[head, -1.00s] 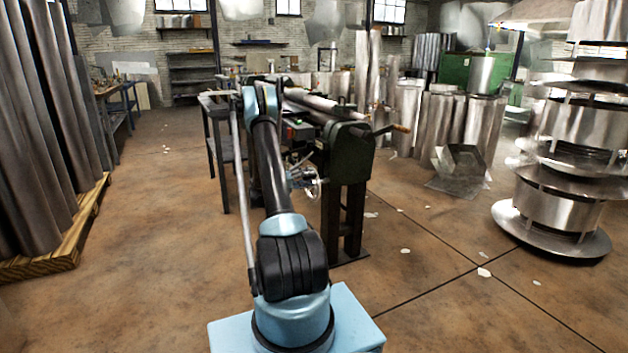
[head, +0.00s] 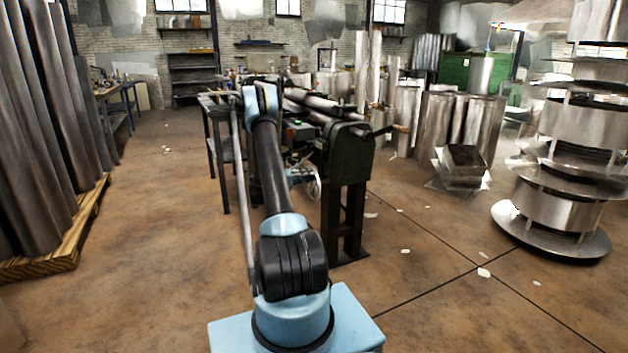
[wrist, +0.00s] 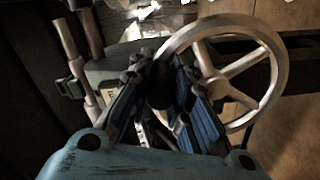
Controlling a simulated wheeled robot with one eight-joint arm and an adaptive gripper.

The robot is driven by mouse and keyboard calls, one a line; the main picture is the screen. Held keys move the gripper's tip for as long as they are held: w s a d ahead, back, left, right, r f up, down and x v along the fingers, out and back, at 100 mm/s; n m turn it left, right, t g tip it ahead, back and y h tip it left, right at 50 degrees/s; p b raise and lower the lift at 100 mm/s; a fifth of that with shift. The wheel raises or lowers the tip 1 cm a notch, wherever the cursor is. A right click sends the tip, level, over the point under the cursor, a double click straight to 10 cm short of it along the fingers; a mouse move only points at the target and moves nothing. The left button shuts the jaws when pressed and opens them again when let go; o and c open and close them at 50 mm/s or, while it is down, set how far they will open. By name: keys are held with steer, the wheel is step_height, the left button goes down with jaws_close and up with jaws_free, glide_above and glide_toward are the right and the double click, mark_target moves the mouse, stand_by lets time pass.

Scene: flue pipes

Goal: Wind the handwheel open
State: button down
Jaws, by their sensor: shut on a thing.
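The handwheel (wrist: 245,64) is a pale metal wheel with spokes, filling the right middle of the wrist view. In the head view the handwheel (head: 314,186) is small, low on the near side of the machine and partly behind my arm. My gripper (wrist: 160,82) is at the wheel's left side, its blue-padded fingers closed on a dark handle (wrist: 160,90) at the rim. The fingers hide most of the handle and part of the wheel's left side.
The dark green machine (head: 347,152) stands on heavy legs with pipes lying along it. A crank handle (head: 390,130) sticks out at its right. Stacked metal cowls (head: 565,205) stand at right, and tall sheet-metal pipes on a pallet (head: 85,225) at left. The floor between is mostly clear.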

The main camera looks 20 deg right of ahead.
steer(key=shift+w+r, duration=0.2)
steer(key=shift+w, duration=0.45)
steer(key=shift+w+r, duration=0.2)
steer(key=shift+w, duration=0.4)
steer(key=shift+a, duration=0.1)
steer(key=w, duration=0.3)
steer(key=shift+w+a, duration=0.1)
steer(key=shift+w, duration=0.25)
steer(key=shift+f, duration=0.1)
